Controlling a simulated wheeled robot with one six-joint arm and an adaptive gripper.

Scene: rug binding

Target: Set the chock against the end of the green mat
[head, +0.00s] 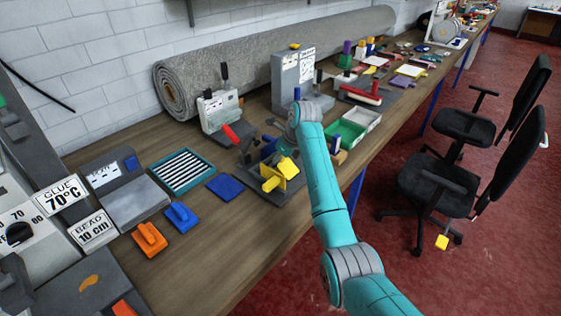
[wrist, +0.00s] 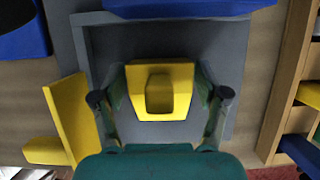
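In the wrist view a yellow block (wrist: 160,113) with a raised grip lies inside a grey walled holder (wrist: 215,45). It may be the chock. My gripper (wrist: 161,85) is open around it, one finger on each side, with narrow gaps beside the block. A yellow upright plate (wrist: 75,115) stands to the left. In the head view a yellow piece (head: 272,183) shows beside the arm's end. Similar gripped blocks, orange (head: 149,240) and blue (head: 182,215), lie on the bench at left. I cannot make out a green mat for certain.
A striped teal-framed tray (head: 182,170) and a blue pad (head: 225,187) lie left of the holder. A green bin (head: 345,134) stands to its right. A grey carpet roll (head: 190,75) lies along the wall. Black chairs (head: 440,185) stand on the red floor.

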